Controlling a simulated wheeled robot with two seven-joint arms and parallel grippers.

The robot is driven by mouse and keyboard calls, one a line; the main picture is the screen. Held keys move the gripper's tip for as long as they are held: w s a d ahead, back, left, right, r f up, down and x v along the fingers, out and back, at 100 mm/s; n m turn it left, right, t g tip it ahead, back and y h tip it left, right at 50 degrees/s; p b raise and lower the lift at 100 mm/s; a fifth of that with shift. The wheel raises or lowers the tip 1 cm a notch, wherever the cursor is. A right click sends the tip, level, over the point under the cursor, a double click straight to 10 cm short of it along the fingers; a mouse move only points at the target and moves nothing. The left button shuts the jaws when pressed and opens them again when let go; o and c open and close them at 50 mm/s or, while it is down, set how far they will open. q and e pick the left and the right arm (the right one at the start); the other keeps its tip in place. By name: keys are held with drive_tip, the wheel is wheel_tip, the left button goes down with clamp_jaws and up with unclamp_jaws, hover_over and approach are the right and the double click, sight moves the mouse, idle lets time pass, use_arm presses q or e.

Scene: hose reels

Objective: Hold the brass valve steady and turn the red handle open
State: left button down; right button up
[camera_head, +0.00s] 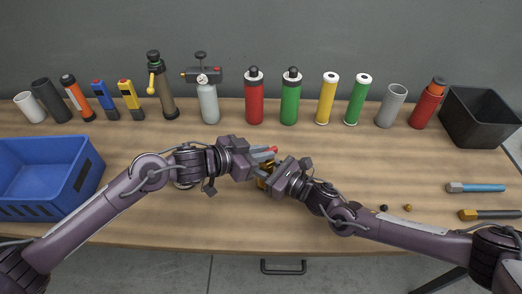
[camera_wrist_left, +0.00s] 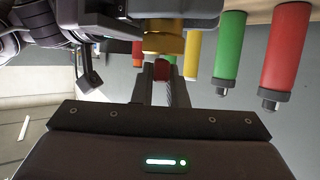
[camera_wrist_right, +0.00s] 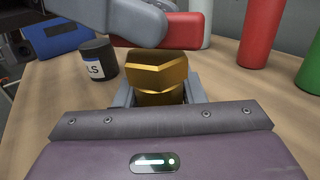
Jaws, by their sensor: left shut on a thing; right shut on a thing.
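The brass valve (camera_head: 264,183) is at the middle of the bench, mostly hidden between my two grippers. Its brass body shows large in the right wrist view (camera_wrist_right: 158,78), with the fingers of my right gripper (camera_head: 270,172) shut on it from both sides. The red handle (camera_head: 272,149) shows as a small red piece at the fingertips of my left gripper (camera_head: 265,154). In the left wrist view the red handle (camera_wrist_left: 162,70) sits between the left fingers, just below the brass body (camera_wrist_left: 165,38). The left gripper is shut on it. The handle's angle is hard to tell.
A blue crate (camera_head: 88,178) stands at left and a black bin (camera_head: 443,112) at right. Bottles, cylinders and tools line the back of the bench. The front middle is clear.

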use_arm(q)
drive_tip(key=n+t+y, duration=0.2)
drive_tip(key=n+t, duration=0.1)
drive_tip(key=shift+s+d+n+y, duration=0.25)
drive_tip(key=shift+d+n+y, duration=0.05)
drive_tip(key=shift+n+y, duration=0.1)
use_arm(e)
drive_tip(key=shift+s+a, duration=0.1)
use_arm(q)
drive_tip(key=n+t+y, duration=0.1)
drive_tip(key=n+y, duration=0.1)
drive_tip(key=y, duration=0.1)
drive_tip(key=n+t+y, duration=0.1)
drive_tip(key=n, duration=0.1)
drive_tip(key=shift+d+r+t+y, duration=0.15)
drive_tip(key=shift+d+t+y, duration=0.15)
use_arm(e)
drive_tip(key=shift+s+a, duration=0.1)
use_arm(q)
drive_tip(key=shift+w+n+y, duration=0.1)
drive_tip(key=shift+n+y, duration=1.3)
drive_tip(key=shift+y, duration=0.2)
drive_tip(key=shift+n, duration=0.3)
use_arm(e)
drive_tip(key=shift+s, duration=0.1)
use_arm(q)
drive_tip(key=shift+y, duration=0.4)
drive_tip(key=c, duration=1.5)
unclamp_jaws()
drive_tip(key=shift+o, duration=0.3)
